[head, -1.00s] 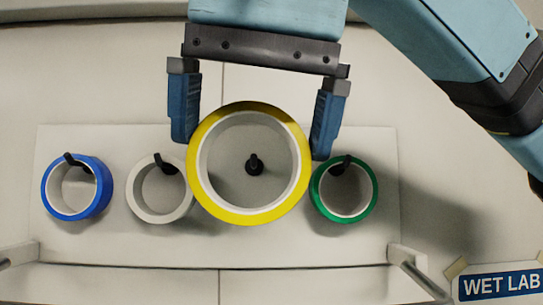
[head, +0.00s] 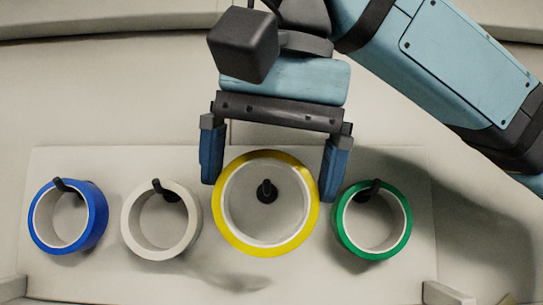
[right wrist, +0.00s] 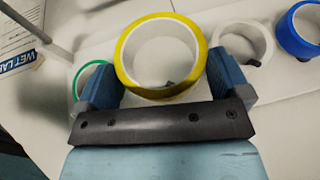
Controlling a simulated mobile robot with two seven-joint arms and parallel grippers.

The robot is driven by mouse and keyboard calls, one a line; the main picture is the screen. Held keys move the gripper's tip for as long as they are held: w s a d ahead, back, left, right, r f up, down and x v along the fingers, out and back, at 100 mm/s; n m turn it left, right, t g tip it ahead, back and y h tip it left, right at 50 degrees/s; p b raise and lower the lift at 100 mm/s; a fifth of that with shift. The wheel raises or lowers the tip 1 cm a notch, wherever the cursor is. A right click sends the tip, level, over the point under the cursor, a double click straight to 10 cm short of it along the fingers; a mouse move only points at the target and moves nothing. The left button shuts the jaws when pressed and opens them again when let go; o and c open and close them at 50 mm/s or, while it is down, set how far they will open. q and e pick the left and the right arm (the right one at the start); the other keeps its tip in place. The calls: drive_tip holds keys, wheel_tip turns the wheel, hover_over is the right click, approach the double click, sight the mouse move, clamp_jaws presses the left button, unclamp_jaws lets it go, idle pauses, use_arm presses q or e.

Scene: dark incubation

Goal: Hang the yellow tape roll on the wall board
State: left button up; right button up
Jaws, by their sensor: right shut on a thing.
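The yellow tape roll (head: 262,155) is between the fingers of my right gripper (head: 271,188), which is shut on it. The roll's open face points at the head camera. A black peg (head: 267,190) of the pale wall board (head: 120,165) shows inside the roll's hole, slightly above its middle. I cannot tell how far the peg reaches into the roll. In the right wrist view the yellow roll (right wrist: 125,65) sits between the blue fingers, with the peg in the lower part of its opening. My left gripper is not in view.
A blue roll (head: 98,215), a white roll (head: 130,225) and a green roll (head: 404,225) hang on pegs at either side. The green roll is close to my right gripper's right-hand finger. Pale brackets stand at the board's lower corners.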

drive_tip(key=shift+w, duration=0.75)
drive_tip(key=shift+w+f+p, duration=0.2)
drive_tip(key=shift+w+p, duration=0.3)
drive_tip(key=shift+w, duration=2.05)
drive_tip(key=shift+w+f, duration=0.4)
drive_tip(key=shift+w, duration=0.15)
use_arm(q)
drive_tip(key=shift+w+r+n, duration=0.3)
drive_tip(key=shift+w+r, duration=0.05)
use_arm(e)
drive_tip(key=shift+w+f, duration=0.2)
drive_tip(key=shift+w, duration=0.05)
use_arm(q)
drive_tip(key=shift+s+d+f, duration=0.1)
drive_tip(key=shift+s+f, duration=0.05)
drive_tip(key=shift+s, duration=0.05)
use_arm(e)
drive_tip(key=o, duration=0.5)
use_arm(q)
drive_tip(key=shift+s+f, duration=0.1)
use_arm(e)
drive_tip(key=shift+o, duration=0.2)
